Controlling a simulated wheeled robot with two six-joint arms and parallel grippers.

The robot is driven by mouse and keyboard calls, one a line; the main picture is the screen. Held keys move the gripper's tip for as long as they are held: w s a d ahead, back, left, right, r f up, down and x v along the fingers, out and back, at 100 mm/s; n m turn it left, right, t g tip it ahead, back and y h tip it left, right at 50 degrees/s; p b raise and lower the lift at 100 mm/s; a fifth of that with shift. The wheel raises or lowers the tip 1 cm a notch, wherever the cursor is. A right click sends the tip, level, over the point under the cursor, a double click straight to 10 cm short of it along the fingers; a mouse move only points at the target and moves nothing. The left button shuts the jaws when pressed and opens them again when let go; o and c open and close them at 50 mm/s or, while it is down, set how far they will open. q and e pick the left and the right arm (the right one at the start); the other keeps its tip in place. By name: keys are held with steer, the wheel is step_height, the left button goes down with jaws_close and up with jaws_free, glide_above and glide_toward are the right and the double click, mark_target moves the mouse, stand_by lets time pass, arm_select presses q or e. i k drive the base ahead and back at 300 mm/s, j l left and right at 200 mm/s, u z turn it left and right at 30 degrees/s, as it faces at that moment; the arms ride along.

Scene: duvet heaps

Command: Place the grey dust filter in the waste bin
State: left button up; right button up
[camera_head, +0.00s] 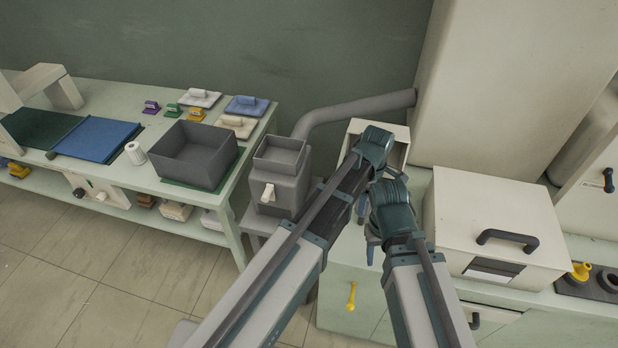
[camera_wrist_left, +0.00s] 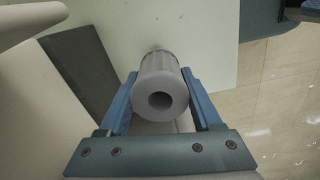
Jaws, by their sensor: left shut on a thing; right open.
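A grey, hollow cylinder, the dust filter (camera_wrist_left: 161,93), sits between the two blue fingers of my left gripper (camera_wrist_left: 160,76) in the left wrist view. The gripper is shut on it, and the open round end faces the camera. In the head view my left wrist is in front of a pale open box on the right bench, and the filter is hidden there. My right gripper (camera_head: 373,243) is open, just below and right of the left one, above the bench. A dark grey open box (camera_head: 190,172) stands on the left table; I cannot tell whether it is the waste bin.
A grey machine with a square open top (camera_head: 285,190) stands between the left table (camera_head: 125,192) and the right bench. A cream box with a black handle (camera_head: 492,225) is right of my grippers. The pale open box (camera_head: 399,148) stands close behind them.

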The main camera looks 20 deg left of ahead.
mark_target(200, 164)
steer(key=k, duration=0.5)
steer(key=j+u, duration=0.35)
steer(key=i+j+u, duration=0.2)
steer(key=j+u, duration=0.15)
steer(key=i+j+z, duration=0.1)
steer(key=j, duration=0.25)
steer(key=i+j+z, duration=0.1)
steer(key=j, duration=0.25)
steer(key=i, duration=0.1)
